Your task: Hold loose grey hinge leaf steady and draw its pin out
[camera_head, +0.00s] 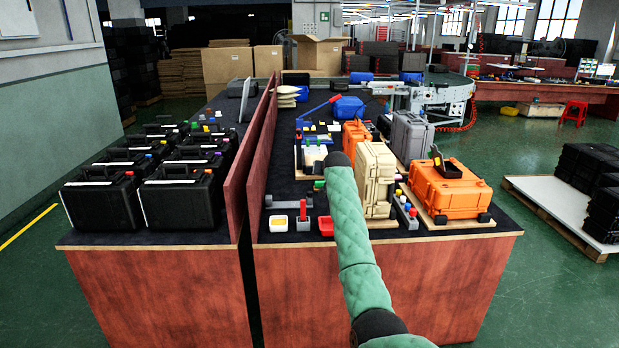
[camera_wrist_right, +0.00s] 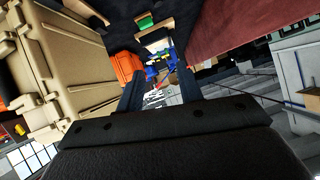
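My right arm's green padded sleeve crosses the front of the right-hand bench in the head view, and it hides its own gripper there. In the right wrist view my right gripper (camera_wrist_right: 161,88) shows two dark fingers apart with nothing between them. A grey bar with raised ends (camera_head: 283,202) lies on the dark bench top. A grey upright piece with a red part (camera_head: 303,214) stands in front of it. Either may belong to the hinge; I cannot make out a leaf or pin for certain. My left gripper is not in view.
A tan case (camera_head: 374,178) stands right of my arm and shows at left in the wrist view. An orange case (camera_head: 449,192) sits on a board farther right. A wooden divider (camera_head: 252,150) borders the left.

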